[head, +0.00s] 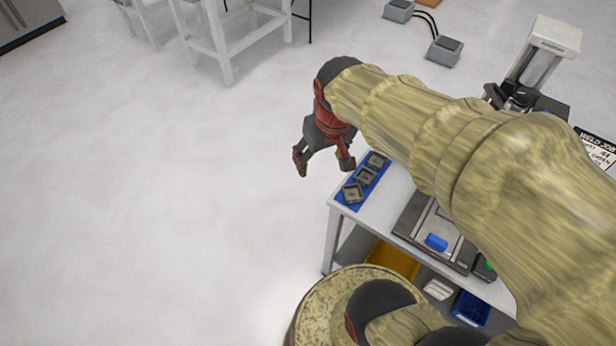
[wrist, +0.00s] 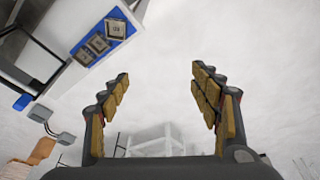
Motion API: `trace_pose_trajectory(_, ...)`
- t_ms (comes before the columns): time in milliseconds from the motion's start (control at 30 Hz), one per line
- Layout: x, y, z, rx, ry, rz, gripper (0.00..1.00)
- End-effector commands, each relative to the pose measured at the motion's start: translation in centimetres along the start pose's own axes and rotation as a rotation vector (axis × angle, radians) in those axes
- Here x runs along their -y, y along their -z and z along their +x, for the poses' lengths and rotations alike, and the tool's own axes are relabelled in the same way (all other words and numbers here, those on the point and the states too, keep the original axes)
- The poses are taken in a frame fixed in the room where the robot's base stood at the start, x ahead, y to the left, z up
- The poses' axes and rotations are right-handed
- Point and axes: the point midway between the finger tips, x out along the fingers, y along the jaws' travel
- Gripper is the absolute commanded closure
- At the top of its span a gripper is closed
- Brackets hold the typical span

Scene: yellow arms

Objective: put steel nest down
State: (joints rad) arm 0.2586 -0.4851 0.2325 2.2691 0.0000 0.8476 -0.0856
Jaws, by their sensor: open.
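Three grey square metal nests lie in a row on a blue mat (head: 349,205) at the table's left end. In the head view they are a far nest (head: 376,160), a middle nest (head: 366,174) and a near nest (head: 352,193); I cannot tell which is the steel one. They also show at the upper left of the wrist view, one being the top nest (wrist: 117,29). My gripper (head: 323,168) is open and empty, off the table's left edge, beside the mat. Its yellow-padded fingers (wrist: 160,90) are spread wide apart in the wrist view.
The white table (head: 376,213) carries a grey fixture (head: 415,216) with a blue part (head: 436,242) and a press (head: 545,55) behind. Below are a yellow bin (head: 393,259) and a blue bin (head: 471,308). A white frame (head: 222,40) stands behind. Floor at left is clear.

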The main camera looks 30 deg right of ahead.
Motion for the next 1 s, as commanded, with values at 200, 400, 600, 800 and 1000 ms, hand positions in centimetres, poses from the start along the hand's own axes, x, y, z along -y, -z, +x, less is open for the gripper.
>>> trace_pose_trajectory(200,5.9,-4.2,-6.5,-0.163,0.058,-0.120,0.37)
trace_pose_trajectory(400,7.3,-6.1,-8.1,-0.215,0.087,-0.154,0.37)
trace_pose_trajectory(600,7.4,-6.2,-8.1,-0.217,0.088,-0.155,0.37)
trace_pose_trajectory(800,7.4,-6.4,-7.3,-0.217,0.088,-0.155,0.37)
trace_pose_trajectory(1000,7.4,-6.6,-6.4,-0.216,0.088,-0.155,0.37)
